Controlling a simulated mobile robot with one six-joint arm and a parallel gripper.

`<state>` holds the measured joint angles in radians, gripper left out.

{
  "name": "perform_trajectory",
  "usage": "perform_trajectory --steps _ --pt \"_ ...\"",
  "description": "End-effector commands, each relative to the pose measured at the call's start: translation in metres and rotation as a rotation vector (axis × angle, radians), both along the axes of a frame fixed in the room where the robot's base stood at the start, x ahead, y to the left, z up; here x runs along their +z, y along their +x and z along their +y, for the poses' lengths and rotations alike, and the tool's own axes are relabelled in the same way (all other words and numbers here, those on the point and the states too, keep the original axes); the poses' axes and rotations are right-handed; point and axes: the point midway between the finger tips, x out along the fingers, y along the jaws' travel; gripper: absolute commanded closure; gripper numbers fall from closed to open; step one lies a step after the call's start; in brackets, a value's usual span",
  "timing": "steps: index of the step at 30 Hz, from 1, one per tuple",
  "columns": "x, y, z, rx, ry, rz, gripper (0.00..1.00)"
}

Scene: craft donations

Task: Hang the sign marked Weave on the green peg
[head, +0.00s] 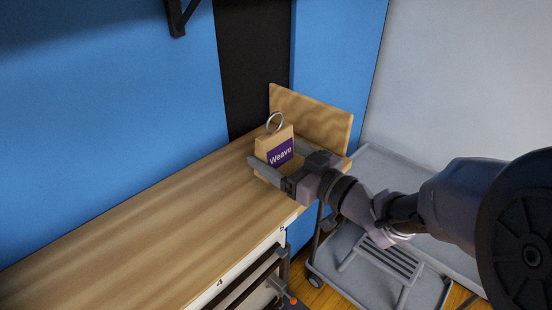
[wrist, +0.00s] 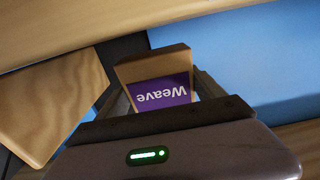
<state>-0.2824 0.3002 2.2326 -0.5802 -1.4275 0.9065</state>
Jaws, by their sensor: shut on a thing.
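The sign marked Weave (head: 281,151) is a tan wooden block with a purple label and a metal ring (head: 275,123) on top. It is upright in the head view, at the far end of the wooden worktop. My gripper (head: 276,158) is shut on it, with a finger on either side. I cannot tell whether its bottom touches the worktop. In the wrist view the sign (wrist: 158,70) sits between the fingers, its lettering upside down. The green peg does not show in either view.
The wooden worktop (head: 150,215) is bare to the left. A wooden end board (head: 315,115) stands close behind the sign. A blue and black wall (head: 110,100) runs along the back. A grey cart (head: 380,260) stands at the right. A black bracket (head: 180,15) is high on the wall.

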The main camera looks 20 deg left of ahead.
Motion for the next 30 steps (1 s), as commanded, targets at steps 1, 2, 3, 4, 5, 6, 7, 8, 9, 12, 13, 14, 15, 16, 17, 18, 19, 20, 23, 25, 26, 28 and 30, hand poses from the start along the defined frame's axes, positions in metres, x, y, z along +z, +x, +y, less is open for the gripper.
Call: perform_trajectory --steps 1,2,3,4,5,6,7,8,9,12,13,14,15,16,17,18,19,20,23,25,26,28,30 --pt "0.005 0.000 0.000 0.000 0.001 -0.001 0.58" --pt "0.006 0.000 0.000 0.000 0.001 0.000 0.58" --pt "0.005 0.000 -0.002 0.000 0.000 0.000 0.58" --pt "0.005 -0.001 -0.004 -0.001 0.000 0.000 0.58" --pt "0.004 -0.003 -0.008 -0.001 -0.001 0.000 0.58" --pt "0.004 -0.005 -0.014 -0.002 -0.001 0.000 0.58" --pt "0.004 -0.007 -0.019 -0.003 0.000 -0.001 0.58" --pt "0.004 -0.009 -0.024 -0.003 0.000 0.000 0.58" --pt "0.004 -0.012 -0.030 -0.003 0.000 -0.001 0.58" --pt "0.004 -0.018 -0.046 -0.003 0.000 0.000 0.58" --pt "0.004 -0.020 -0.051 -0.003 0.000 0.000 0.58" --pt "0.004 -0.022 -0.055 -0.003 -0.001 0.000 0.58" --pt "0.004 -0.024 -0.062 -0.003 0.000 0.000 0.58" --pt "0.005 -0.026 -0.066 -0.004 0.000 0.000 0.58" --pt "0.005 -0.028 -0.071 -0.003 0.000 0.000 0.58" --pt "0.005 -0.031 -0.077 -0.003 -0.001 0.001 0.58" --pt "0.005 -0.033 -0.082 -0.004 0.000 0.000 0.58" --pt "0.005 -0.035 -0.087 -0.003 0.000 0.000 0.58" --pt "0.005 -0.041 -0.102 -0.004 0.000 0.000 0.58" --pt "0.005 -0.046 -0.113 -0.003 -0.001 0.001 0.58" --pt "0.005 -0.047 -0.118 -0.004 -0.001 0.001 0.58" --pt "0.006 -0.052 -0.129 -0.004 -0.001 0.001 0.58" --pt "0.005 -0.056 -0.138 -0.004 0.000 0.002 0.58"
